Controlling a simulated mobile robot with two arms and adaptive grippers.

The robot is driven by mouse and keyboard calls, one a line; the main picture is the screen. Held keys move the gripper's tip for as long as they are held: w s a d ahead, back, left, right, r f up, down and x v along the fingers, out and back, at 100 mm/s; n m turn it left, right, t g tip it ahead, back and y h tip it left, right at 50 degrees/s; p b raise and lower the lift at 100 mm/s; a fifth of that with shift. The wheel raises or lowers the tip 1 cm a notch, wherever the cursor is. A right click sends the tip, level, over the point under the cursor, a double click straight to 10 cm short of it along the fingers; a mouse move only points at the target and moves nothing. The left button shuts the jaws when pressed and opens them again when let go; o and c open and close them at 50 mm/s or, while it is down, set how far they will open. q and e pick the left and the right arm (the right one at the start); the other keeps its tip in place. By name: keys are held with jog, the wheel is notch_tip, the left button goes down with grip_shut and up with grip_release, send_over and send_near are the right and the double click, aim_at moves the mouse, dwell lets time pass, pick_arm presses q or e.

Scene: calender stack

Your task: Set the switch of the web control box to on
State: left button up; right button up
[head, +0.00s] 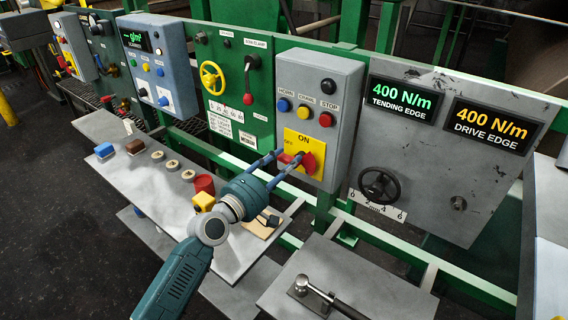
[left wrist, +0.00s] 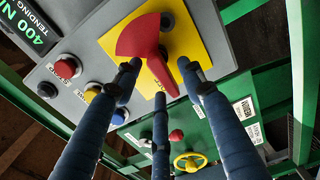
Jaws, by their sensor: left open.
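The web control box (head: 331,90) is a grey box with a black knob above and blue, yellow and red buttons labelled HORN, CRAWL and STOP. Below them is a yellow plate (head: 301,139) marked ON at the top and OFF at the left. Its red switch handle (head: 314,157) has its narrow end toward the left, the OFF side. My left gripper (head: 290,158) is open at the handle. In the left wrist view, the fingers stand around the narrow end of the red handle (left wrist: 141,36); contact is unclear. My right gripper is out of view.
A green panel with a yellow handwheel (head: 212,77) is left of the box. A grey panel with a black handwheel (head: 380,185) is right.

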pick_arm(q)
grip_shut()
